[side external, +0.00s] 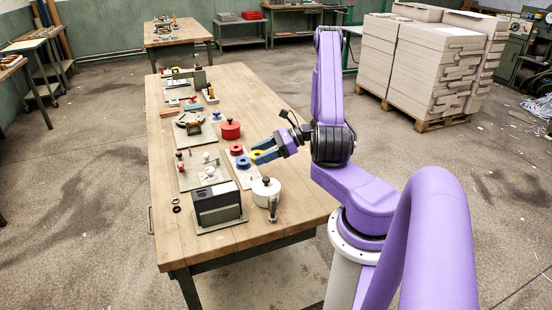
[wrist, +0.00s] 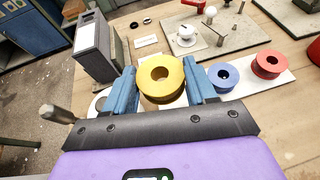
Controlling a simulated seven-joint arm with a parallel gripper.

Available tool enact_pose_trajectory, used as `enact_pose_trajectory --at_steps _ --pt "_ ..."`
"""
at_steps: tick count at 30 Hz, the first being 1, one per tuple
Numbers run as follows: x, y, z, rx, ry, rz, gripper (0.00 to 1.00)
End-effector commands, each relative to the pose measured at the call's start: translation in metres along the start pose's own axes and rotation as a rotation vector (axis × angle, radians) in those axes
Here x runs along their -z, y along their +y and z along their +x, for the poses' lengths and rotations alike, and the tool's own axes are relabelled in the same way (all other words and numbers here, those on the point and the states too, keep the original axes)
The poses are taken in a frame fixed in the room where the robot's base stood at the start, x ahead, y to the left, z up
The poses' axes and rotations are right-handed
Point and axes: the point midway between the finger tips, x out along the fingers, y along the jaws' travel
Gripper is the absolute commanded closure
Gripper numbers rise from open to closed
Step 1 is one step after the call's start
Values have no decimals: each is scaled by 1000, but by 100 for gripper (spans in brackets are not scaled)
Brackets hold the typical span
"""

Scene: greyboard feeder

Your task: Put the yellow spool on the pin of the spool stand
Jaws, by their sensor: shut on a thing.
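The yellow spool (wrist: 160,74) is between the two blue fingers of my gripper (wrist: 160,68), which is shut on it. Its hole faces the wrist camera. In the side view the spool (side external: 257,153) is partly hidden by my gripper (side external: 262,155) and appears raised above the white strip (side external: 247,183). I cannot tell for sure which one is the spool stand; no spool is seen on a pin there.
A blue spool (wrist: 223,76) and a red spool (wrist: 268,64) sit on the white strip to the right. A dark box (wrist: 95,45) stands to the left.

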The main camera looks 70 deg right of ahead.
Motion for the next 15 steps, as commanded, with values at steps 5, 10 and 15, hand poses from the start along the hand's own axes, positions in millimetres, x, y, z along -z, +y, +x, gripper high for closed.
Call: enact_pose_trajectory --at_steps 5,10,15 --pt "-2 -62 45 95 -1 37 73" --pt "-16 -114 93 192 -2 76 73" --pt "-34 -147 135 268 -3 109 73"
